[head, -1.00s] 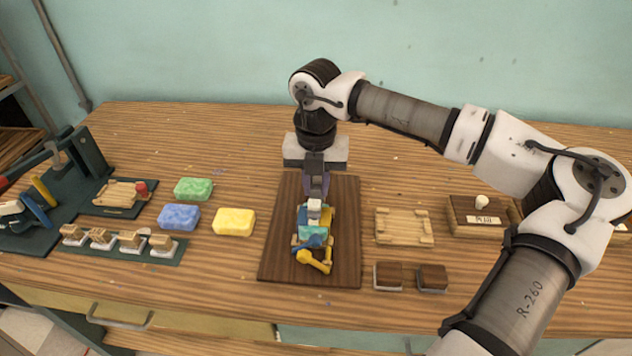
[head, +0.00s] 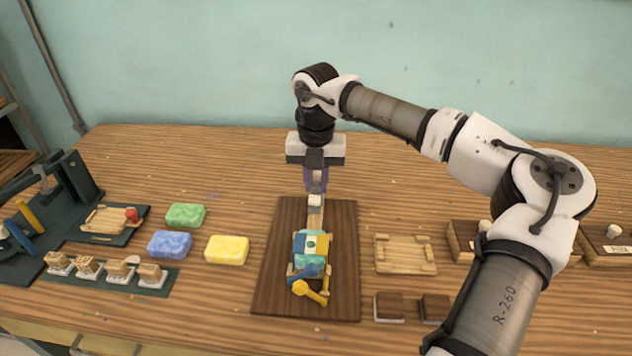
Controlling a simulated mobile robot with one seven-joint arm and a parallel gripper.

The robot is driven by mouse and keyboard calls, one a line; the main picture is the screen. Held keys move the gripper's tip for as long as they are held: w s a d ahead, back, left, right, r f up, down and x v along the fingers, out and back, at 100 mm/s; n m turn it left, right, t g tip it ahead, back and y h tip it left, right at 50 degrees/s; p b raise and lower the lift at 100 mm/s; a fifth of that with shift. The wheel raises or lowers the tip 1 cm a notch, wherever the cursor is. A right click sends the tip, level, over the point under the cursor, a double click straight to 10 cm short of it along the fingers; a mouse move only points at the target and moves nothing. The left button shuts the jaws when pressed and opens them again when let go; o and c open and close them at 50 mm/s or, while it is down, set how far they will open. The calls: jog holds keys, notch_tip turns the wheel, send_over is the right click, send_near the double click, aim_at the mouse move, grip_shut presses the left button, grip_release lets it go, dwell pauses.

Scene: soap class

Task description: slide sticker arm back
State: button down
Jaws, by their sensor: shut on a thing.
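The sticker device (head: 313,263) sits on a dark wooden board (head: 275,262). It has a teal body and a blue, pale and yellow top. A blue lever and a yellow lever (head: 312,293) stick out at its front. A light wooden arm (head: 314,219) runs straight back from the device over the board. My gripper (head: 316,196) points down at the arm's far end, shut on the small pale block (head: 315,201) there. The fingertips are small and partly hidden, so the exact contact is unclear.
Green (head: 186,215), blue (head: 169,244) and yellow (head: 227,250) soaps lie left of the board. A stamp rack (head: 155,283) is farther left. A wooden tray (head: 404,254) and two dark-topped blocks (head: 389,307) lie right. Bare table lies behind the board.

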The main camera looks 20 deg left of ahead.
aim_at(316, 183)
jog(key=c, duration=1.3)
grip_release()
jog(key=shift+w+a, duration=0.1)
jog(key=shift+w, duration=0.1)
jog(key=shift+r, duration=0.15)
notch_tip(316, 183, up, 14)
jog(key=shift+f+b, duration=0.15)
jog(key=shift+b, duration=0.5)
